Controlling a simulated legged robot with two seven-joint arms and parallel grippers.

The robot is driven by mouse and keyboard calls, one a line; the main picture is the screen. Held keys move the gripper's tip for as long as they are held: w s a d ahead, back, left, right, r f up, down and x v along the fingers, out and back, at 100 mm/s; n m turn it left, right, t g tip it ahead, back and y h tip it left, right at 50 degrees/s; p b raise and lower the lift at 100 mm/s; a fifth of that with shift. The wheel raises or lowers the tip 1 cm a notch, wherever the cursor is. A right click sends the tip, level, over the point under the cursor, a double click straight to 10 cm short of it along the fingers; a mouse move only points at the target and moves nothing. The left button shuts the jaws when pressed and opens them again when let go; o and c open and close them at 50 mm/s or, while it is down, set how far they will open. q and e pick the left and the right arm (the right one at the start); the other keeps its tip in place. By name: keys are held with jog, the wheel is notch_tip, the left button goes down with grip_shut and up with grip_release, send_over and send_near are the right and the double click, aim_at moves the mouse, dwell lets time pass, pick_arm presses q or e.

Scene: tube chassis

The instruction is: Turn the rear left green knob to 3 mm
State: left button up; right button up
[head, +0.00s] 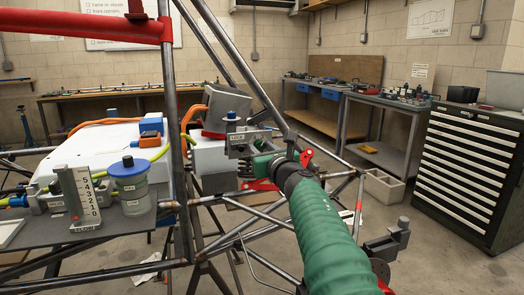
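A green part (262,165), which looks like the green knob, shows beside a small spring and red pieces near the middle of the head view. My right arm, in a ribbed green sleeve, comes in from the bottom and ends in a dark cuff. My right gripper (276,166) is at the far end of this cuff, very close to the green part. The cuff hides most of the fingers, and I cannot tell whether they touch or grip it. My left gripper is not in view.
Steel chassis tubes (174,125) and a red tube (85,27) cross the left and middle. A plate marked LOCK (238,138) sits just above the green part. A blue-lidded jar (130,187) stands beside the gauge. A dark drawer cabinet (468,170) stands at the right.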

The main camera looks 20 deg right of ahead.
jog(key=shift+r, duration=0.15)
jog(key=s+b, duration=0.4)
jog(key=s, duration=1.2)
jog(key=shift+s+d+b, duration=0.3)
jog(key=shift+s+b, duration=0.1)
